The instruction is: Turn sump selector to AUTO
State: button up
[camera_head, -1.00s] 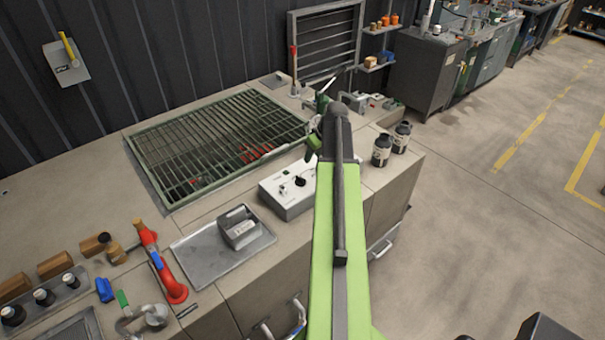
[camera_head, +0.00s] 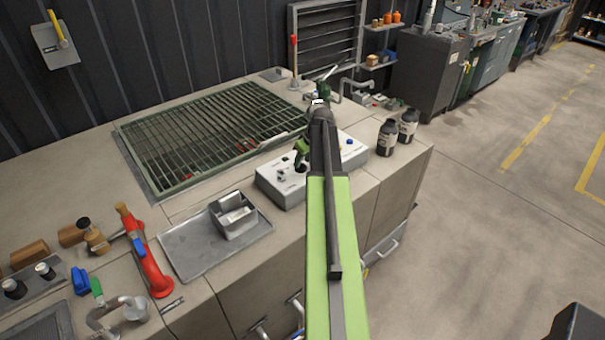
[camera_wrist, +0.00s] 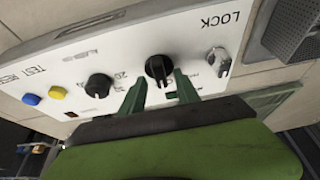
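The white control panel (camera_head: 286,190) sits on the bench beside the green grating. The wrist view shows its face (camera_wrist: 130,45) rotated, with a black rotary knob (camera_wrist: 158,68) in the middle. A second black knob (camera_wrist: 98,86) is to its left, and a key switch (camera_wrist: 219,61) is to its right near "LOCK". Which knob is the sump selector is not legible. My gripper (camera_wrist: 161,80) is open, its green fingertips apart near the lower sides of the middle knob; contact cannot be told. In the head view my gripper (camera_head: 301,151) is over the panel, partly hidden by my arm.
Yellow (camera_wrist: 57,92) and blue (camera_wrist: 31,99) buttons are left on the panel. A metal tray (camera_head: 180,250) with a grey box (camera_head: 235,216) lies left of the panel. Two dark bottles (camera_head: 387,138) (camera_head: 408,125) stand right of it. The grating (camera_head: 200,145) lies behind.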

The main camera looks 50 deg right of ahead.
jog(key=shift+x, duration=0.85)
jog(key=shift+r, duration=0.1)
grip_shut()
